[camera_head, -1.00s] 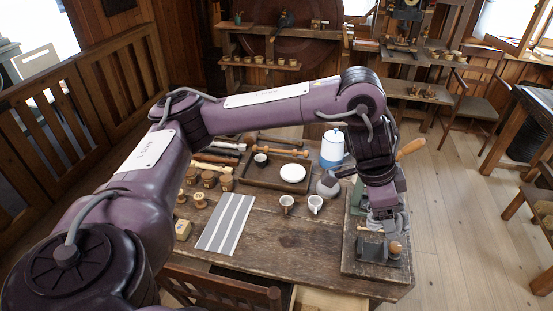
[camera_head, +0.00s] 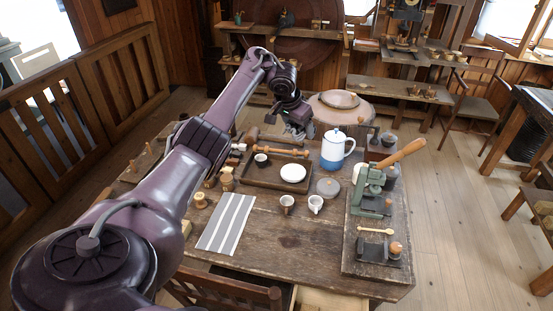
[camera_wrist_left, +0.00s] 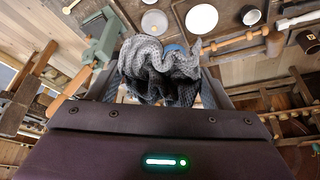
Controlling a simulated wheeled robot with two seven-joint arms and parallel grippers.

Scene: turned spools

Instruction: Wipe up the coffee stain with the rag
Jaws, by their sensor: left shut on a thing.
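My left gripper (camera_head: 297,130) is raised over the far edge of the table, behind the wooden tray. In the left wrist view it is shut on a crumpled grey knitted rag (camera_wrist_left: 160,62), which hangs bunched between the fingers and hides the fingertips. The rag is clear of the tabletop. I cannot make out a coffee stain on the wooden table (camera_head: 270,250); part of the table is hidden behind my left arm. My right gripper is not in view.
The tray (camera_head: 262,180) holds a dark cup and a white plate (camera_head: 293,173). Two cups (camera_head: 287,204), a grey round lid (camera_head: 327,187) and a blue-white pot (camera_head: 335,150) stand nearby. A green press (camera_head: 372,190) stands at right; a striped cloth (camera_head: 228,222) lies front left.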

